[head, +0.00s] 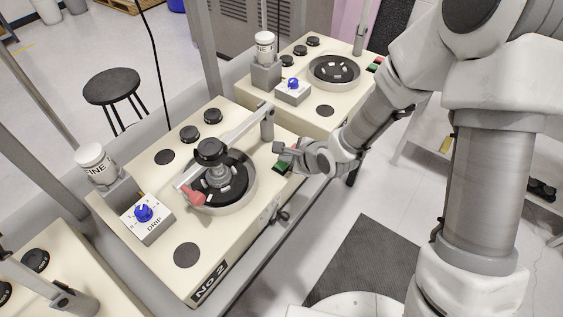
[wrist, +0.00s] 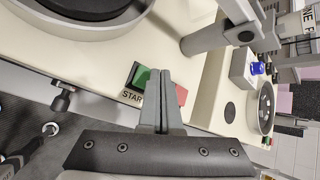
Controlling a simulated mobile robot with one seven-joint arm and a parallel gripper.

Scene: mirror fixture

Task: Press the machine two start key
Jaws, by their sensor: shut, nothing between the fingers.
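The cream machine labelled No 2 (head: 185,262) stands in the middle of the head view. Its green start key (head: 281,166) is at the right end of its top, partly hidden by my gripper. In the wrist view the green key (wrist: 138,76) sits by the START label, with a red key (wrist: 182,95) to its right. My gripper (head: 279,148) is shut and empty, with its fingertips over the keys. In the wrist view the fingertips (wrist: 160,72) cover the area between green and red. I cannot tell whether they touch the green key.
A round bowl (head: 248,193) with an overhead arm (head: 245,127) stands on machine two, left of my gripper. A similar machine (head: 299,102) is behind, and another (head: 60,290) is at lower left. A black stool (head: 112,86) stands behind the bench. A dark floor mat (head: 365,262) lies in front.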

